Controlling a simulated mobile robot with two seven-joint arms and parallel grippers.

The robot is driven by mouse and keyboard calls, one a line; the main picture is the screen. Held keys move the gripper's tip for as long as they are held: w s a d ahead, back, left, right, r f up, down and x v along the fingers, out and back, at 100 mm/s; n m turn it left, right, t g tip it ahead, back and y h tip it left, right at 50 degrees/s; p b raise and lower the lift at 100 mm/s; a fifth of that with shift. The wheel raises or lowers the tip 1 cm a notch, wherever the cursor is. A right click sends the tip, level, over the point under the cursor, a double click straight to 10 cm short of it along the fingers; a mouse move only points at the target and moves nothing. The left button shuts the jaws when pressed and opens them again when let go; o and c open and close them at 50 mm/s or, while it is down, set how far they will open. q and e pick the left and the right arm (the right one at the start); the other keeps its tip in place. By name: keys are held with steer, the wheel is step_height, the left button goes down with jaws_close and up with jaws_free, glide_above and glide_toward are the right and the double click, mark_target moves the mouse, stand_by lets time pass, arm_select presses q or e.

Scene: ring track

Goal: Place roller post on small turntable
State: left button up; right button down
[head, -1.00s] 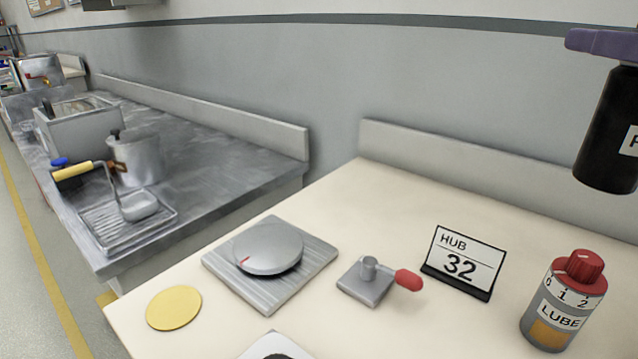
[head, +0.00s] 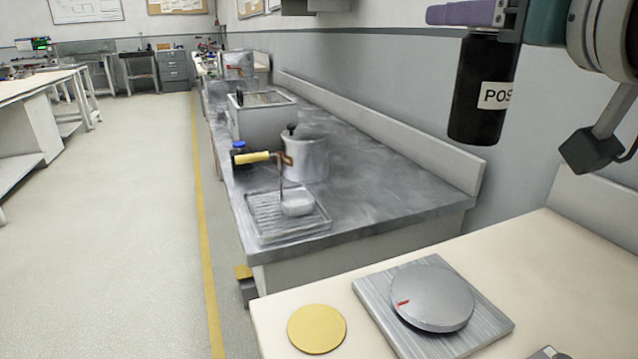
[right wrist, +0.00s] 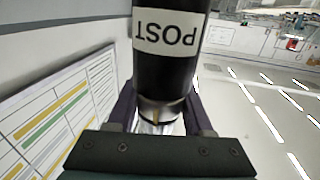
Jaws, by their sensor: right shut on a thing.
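The roller post is a black cylinder (head: 476,92) with a white label reading "POS" in the head view. In the right wrist view the post (right wrist: 163,65) shows the label "POST" upside down. My right gripper (head: 490,22) is shut on the post near its top and holds it in the air, high above the table. The gripper's fingers show on both sides of the post in the right wrist view (right wrist: 160,112). The small turntable (head: 433,296) is a round grey disc with a red mark, on a square metal plate, with nothing on it. My left gripper is out of view.
A yellow disc (head: 317,328) lies on the cream table left of the turntable. A steel counter (head: 395,192) stands behind, with a ladle, a pot (head: 305,158) and a drip tray (head: 262,226). Open floor (head: 120,230) lies to the left.

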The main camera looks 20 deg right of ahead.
step_height(320, 180, down, 20)
steer(key=b, duration=0.7)
steer(key=shift+a+b, duration=0.15)
steer(key=shift+b, duration=0.2)
steer(key=shift+f, duration=0.1)
steer(key=shift+c, duration=1.5)
jaws_free()
steer(key=s+p, duration=0.1)
steer(key=s, duration=1.1)
steer(key=shift+a, duration=0.45)
